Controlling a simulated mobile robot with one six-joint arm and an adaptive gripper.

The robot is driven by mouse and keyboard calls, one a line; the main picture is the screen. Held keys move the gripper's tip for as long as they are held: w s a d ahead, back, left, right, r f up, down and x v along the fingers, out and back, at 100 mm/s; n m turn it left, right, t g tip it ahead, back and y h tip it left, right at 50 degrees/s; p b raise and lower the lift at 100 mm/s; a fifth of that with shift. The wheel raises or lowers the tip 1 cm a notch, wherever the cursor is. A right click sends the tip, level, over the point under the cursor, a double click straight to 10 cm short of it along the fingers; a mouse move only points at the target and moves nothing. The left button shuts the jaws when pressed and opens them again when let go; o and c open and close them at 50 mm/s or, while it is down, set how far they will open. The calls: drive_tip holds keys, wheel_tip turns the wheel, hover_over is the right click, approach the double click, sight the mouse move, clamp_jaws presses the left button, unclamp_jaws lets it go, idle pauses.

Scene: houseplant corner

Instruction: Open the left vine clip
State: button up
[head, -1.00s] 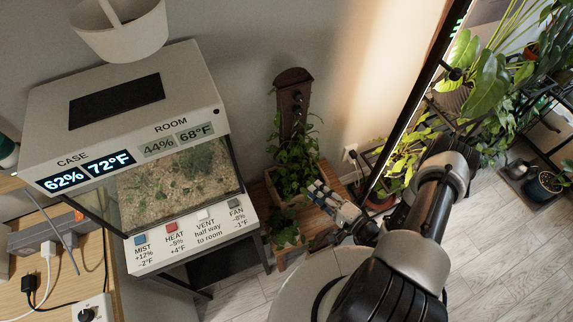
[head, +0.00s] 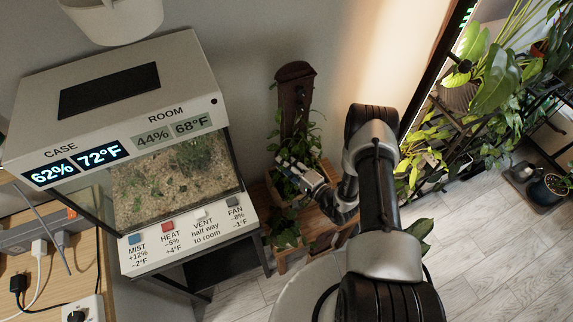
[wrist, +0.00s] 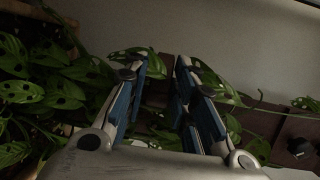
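A dark wooden plaque (head: 295,78) with a rounded top stands against the wall behind a leafy vine (head: 290,150) in the head view. It carries small dark knobs. In the wrist view, a brown board (wrist: 270,122) crosses the right side, with a round black knob (wrist: 300,147) at far right. I cannot make out a clip clearly in either view; leaves cover much of the board. My gripper (head: 286,164) is among the vine leaves low in front of the plaque. In the wrist view my gripper (wrist: 162,66) has its blue-padded fingers apart, with leaves around the tips.
A glass case (head: 175,180) with a row of buttons stands left of my gripper. A wooden plant stand (head: 322,218) is below it. A leafy plant rack (head: 455,130) stands at right. Floor (head: 480,255) is clear at lower right.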

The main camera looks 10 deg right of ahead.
clamp_jaws()
idle(0.3)
idle(0.4)
